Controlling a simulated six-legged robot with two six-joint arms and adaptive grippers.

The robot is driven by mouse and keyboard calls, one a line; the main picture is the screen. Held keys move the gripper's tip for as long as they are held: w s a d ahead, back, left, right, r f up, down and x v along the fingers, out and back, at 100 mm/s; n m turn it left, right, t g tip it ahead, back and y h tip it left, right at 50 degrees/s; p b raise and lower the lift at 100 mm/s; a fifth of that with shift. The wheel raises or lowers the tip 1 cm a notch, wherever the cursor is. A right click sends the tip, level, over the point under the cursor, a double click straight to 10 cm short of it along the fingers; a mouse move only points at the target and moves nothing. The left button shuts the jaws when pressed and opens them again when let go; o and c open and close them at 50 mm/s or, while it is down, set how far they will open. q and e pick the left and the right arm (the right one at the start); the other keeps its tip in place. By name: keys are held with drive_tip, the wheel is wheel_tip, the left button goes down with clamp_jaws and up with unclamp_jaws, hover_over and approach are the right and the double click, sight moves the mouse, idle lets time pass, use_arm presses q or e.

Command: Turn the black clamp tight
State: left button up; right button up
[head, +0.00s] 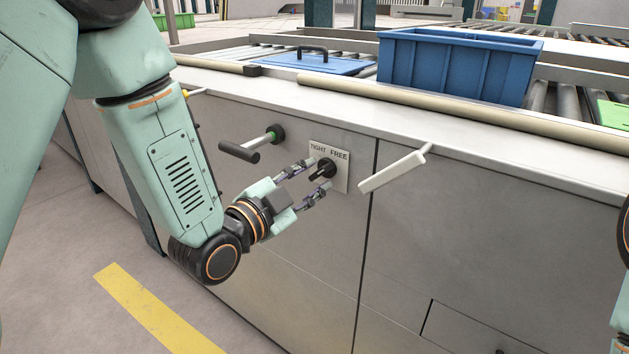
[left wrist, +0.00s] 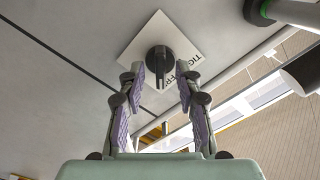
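The black clamp (head: 326,168) is a rotary knob on a pale plate (head: 342,178) marked TIGHT and FREE, set in the grey cabinet front. It also shows in the left wrist view (left wrist: 158,59), with its narrow grip pointing down toward the gripper. My left gripper (head: 316,175) is open in front of the knob. Its two fingers (left wrist: 161,82) stand on either side of the knob's grip, with gaps visible in the left wrist view. Whether a fingertip touches it cannot be told in the head view. My right gripper is out of view.
A black crank-like handle (head: 240,152) sticks out left of the plate, and a white lever (head: 394,172) to its right. A blue bin (head: 455,68) and a blue lid (head: 318,64) stand on the rollers above. A yellow stripe (head: 150,310) marks the floor.

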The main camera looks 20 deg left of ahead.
use_arm(q)
drive_tip(key=shift+w+d, duration=0.2)
drive_tip(key=shift+w, duration=0.45)
clamp_jaws()
